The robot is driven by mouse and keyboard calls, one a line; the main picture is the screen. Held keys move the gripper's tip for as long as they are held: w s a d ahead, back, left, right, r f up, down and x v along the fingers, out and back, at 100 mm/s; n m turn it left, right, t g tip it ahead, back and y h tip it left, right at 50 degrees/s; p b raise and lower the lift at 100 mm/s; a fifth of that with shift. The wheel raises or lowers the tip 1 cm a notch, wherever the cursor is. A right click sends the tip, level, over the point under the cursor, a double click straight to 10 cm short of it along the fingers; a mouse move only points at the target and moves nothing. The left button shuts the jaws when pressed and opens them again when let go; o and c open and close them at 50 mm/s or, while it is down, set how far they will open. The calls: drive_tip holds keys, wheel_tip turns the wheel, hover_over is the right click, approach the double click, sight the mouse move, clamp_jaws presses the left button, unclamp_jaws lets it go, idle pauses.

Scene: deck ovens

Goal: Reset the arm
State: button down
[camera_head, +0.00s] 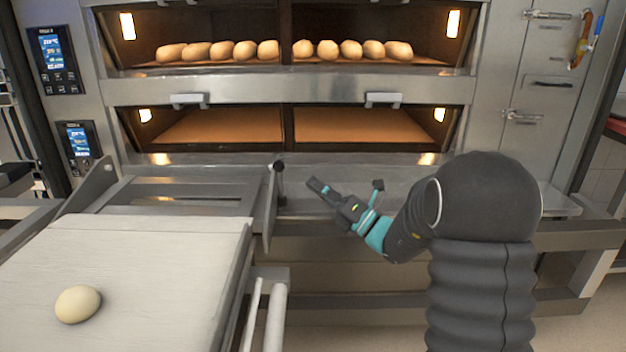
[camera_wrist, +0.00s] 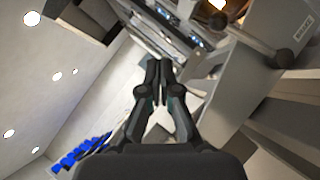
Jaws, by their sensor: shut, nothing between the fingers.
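My gripper (camera_head: 318,187) is in front of the lower oven deck, at the end of my bent arm, pointing up and to the left in the head view. It holds nothing. In the wrist view my gripper (camera_wrist: 158,64) has its two dark fingers together, with ceiling and oven front tilted behind them. It is apart from the oven front and close to the right of a dark knob (camera_head: 279,167) on an upright metal plate.
A loader board (camera_head: 160,240) with one dough ball (camera_head: 78,304) lies at left. The upper deck (camera_head: 285,62) holds several loaves. The lower deck (camera_head: 210,127) looks empty. Control panels (camera_head: 52,60) are at left. A metal ledge (camera_head: 420,185) runs below the oven.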

drive_tip(key=s+a+n+g+h, duration=0.2)
drive_tip(key=s+a+n+g, duration=0.25)
drive_tip(key=s+n, duration=0.4)
drive_tip(key=s+a+n+g+h, duration=0.1)
drive_tip(key=s+a+n+g, duration=0.3)
drive_tip(key=s+n+g, duration=0.4)
drive_tip(key=s+d+f+n+h, duration=0.2)
drive_tip(key=s+f+n+h, duration=0.15)
drive_tip(key=s, duration=0.25)
drive_tip(key=s+d+f+n+h, duration=0.2)
drive_tip(key=s+n+h, duration=0.15)
drive_tip(key=s, duration=0.25)
drive_tip(key=s+d+f+n+t+h, duration=0.1)
drive_tip(key=s+d+n+t+h, duration=0.4)
drive_tip(key=d+n, duration=0.7)
drive_tip(key=s+d+h, duration=0.1)
drive_tip(key=s+h, duration=0.1)
drive_tip(key=h, duration=0.1)
drive_tip(key=shift+s+d+f+n+h, duration=0.15)
drive_tip(key=shift+d+f+n+h, duration=0.05)
drive_tip(key=shift+d+n+h, duration=0.15)
